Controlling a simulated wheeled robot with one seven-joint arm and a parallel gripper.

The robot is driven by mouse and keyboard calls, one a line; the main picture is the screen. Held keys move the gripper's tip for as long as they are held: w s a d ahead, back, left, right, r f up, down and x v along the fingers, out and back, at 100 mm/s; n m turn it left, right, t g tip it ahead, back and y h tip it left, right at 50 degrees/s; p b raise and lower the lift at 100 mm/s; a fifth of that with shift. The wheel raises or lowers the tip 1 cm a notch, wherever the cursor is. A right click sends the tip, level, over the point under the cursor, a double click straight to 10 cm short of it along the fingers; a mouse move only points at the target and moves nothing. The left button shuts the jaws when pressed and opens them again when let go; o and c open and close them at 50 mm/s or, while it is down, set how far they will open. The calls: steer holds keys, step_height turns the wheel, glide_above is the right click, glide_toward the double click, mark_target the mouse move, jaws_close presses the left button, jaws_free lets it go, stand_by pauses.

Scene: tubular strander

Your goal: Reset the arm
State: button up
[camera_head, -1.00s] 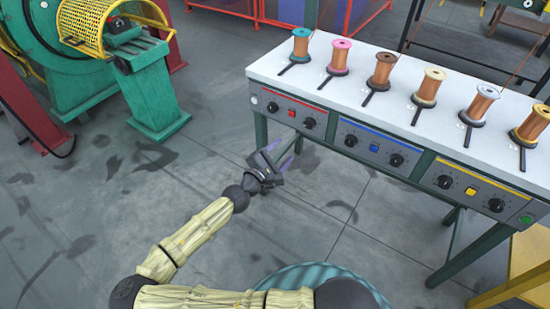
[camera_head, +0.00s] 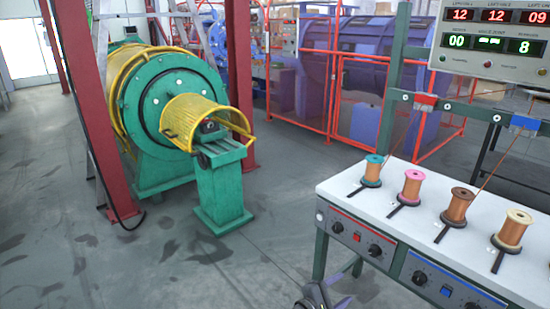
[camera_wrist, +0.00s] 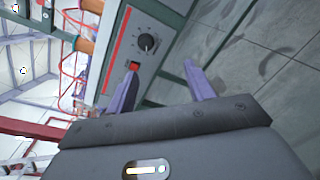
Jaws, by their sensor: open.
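My gripper (camera_head: 326,298) shows at the bottom edge of the head view, in front of the table's left end, with most of my arm out of the picture. In the wrist view my gripper (camera_wrist: 162,88) is open, its two purple fingers apart with nothing between them. Beyond the fingers is the red-framed control panel (camera_wrist: 131,50) with a black knob (camera_wrist: 147,43) and a red button (camera_wrist: 134,66). The fingers look apart from the panel, though the exact gap is hard to judge.
A white-topped table (camera_head: 340,190) carries several copper spools (camera_head: 410,189). A display box (camera_head: 505,40) hangs above its back. A green strander machine (camera_head: 178,110) with a yellow guard (camera_head: 205,112) stands left, beside red posts (camera_head: 92,110). The grey floor (camera_head: 150,270) at lower left is clear.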

steer(key=s+d+f+m+g+y, duration=0.3)
steer(key=s+d+f+m+g, duration=0.3)
steer(key=s+f, duration=0.25)
steer(key=s+a+m+g+y, duration=0.4)
steer(key=s+a+m+y, duration=0.15)
steer(key=a+y, duration=0.2)
steer(key=a+r+m+t+y+p, duration=0.1)
steer(key=r+p, duration=1.3)
steer(key=r, duration=0.9)
steer(key=s+a+r+m+t+y+p, duration=0.1)
steer(key=a+r+m+t+y+p, duration=0.1)
steer(key=r+p, duration=1.2)
step_height(320, 180, up, 9)
steer(key=shift+s+a+r, duration=0.1)
steer(key=shift+s+a, duration=0.2)
steer(key=shift+y, duration=0.25)
